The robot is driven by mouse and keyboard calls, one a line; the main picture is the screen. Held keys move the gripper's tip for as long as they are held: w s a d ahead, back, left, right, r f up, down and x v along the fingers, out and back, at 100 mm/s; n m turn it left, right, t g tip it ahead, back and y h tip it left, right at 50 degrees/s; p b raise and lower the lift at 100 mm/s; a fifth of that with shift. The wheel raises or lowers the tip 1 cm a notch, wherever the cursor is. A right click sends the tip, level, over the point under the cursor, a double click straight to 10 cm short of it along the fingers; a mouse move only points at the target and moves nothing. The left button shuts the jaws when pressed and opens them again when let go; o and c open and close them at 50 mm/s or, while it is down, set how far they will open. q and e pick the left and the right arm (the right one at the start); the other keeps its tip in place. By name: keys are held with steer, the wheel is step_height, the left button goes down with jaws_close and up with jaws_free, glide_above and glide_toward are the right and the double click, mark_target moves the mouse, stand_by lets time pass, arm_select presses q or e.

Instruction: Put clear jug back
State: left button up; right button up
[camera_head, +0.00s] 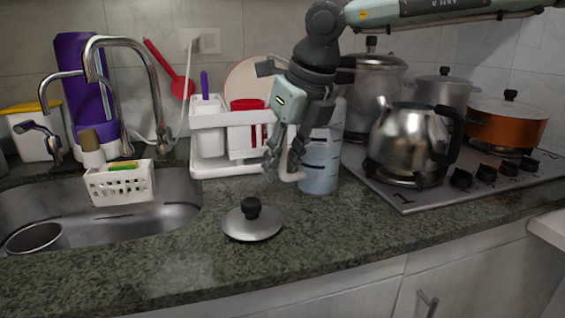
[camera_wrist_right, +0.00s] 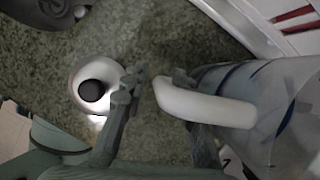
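The clear jug (camera_head: 320,168), bluish with a pale handle, stands upright on the counter just left of the stove. Its body shows at the right of the right wrist view (camera_wrist_right: 300,115), with the white handle (camera_wrist_right: 210,105) pointing toward my fingers. My right gripper (camera_head: 281,160) points down at the jug's handle side. In the wrist view its fingers (camera_wrist_right: 158,82) are apart, with the handle's end between them and a gap to one finger. One finger is partly hidden by the handle. My left gripper is not in view.
A metal lid (camera_head: 252,222) with a black knob lies on the counter in front. A white dish rack (camera_head: 225,168) stands behind, close to the jug. The stove (camera_head: 430,190) holds a kettle (camera_head: 408,140) and pots at the right. The sink (camera_head: 130,222) is at the left. The front counter is mostly clear.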

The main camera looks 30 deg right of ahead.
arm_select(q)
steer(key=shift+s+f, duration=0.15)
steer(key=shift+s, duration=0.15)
arm_select(e)
steer(key=shift+r, duration=0.1)
steer(key=shift+r+p, duration=0.15)
steer(key=shift+p, duration=0.2)
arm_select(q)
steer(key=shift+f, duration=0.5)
arm_select(e)
steer(key=v, duration=1.1)
steer(key=shift+r, duration=0.4)
